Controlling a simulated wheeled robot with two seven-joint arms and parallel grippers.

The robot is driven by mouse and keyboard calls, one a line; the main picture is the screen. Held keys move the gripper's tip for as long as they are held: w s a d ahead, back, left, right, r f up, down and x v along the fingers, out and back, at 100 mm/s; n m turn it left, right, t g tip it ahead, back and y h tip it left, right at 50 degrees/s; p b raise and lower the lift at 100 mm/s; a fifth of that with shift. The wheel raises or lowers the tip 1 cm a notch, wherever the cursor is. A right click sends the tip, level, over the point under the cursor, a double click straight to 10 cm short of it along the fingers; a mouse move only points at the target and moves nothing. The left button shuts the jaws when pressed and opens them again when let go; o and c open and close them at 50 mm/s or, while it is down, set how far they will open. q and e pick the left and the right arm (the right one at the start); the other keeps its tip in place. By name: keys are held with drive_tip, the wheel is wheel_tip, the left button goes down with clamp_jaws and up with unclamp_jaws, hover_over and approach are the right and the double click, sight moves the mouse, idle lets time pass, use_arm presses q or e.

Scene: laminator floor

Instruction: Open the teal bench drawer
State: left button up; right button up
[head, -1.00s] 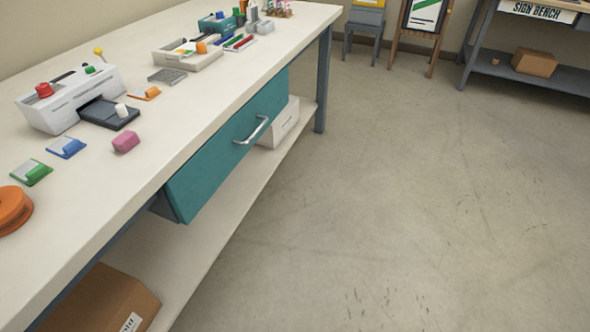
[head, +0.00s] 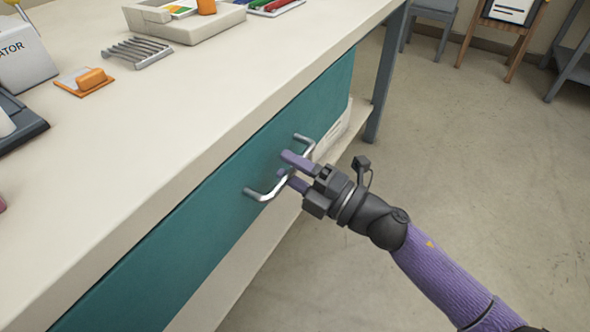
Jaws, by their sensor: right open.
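The teal bench drawer (head: 190,240) sits under the white bench top, and its front looks flush with the bench. Its silver bar handle (head: 262,195) sticks out from the front. My right gripper (head: 287,167) reaches in from the lower right with its two purple fingers at the handle. The fingers are apart, one above the other, and the middle of the handle bar passes behind or between them. I cannot tell whether they touch it. My left gripper is not in view.
The bench top (head: 200,110) holds an orange-clipped badge (head: 85,82), a grey rack (head: 138,52), a beige tray (head: 185,25) and a dark machine part at left. A white box (head: 335,130) stands on the lower shelf.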

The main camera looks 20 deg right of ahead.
clamp_jaws()
idle(0.5)
idle(1.0)
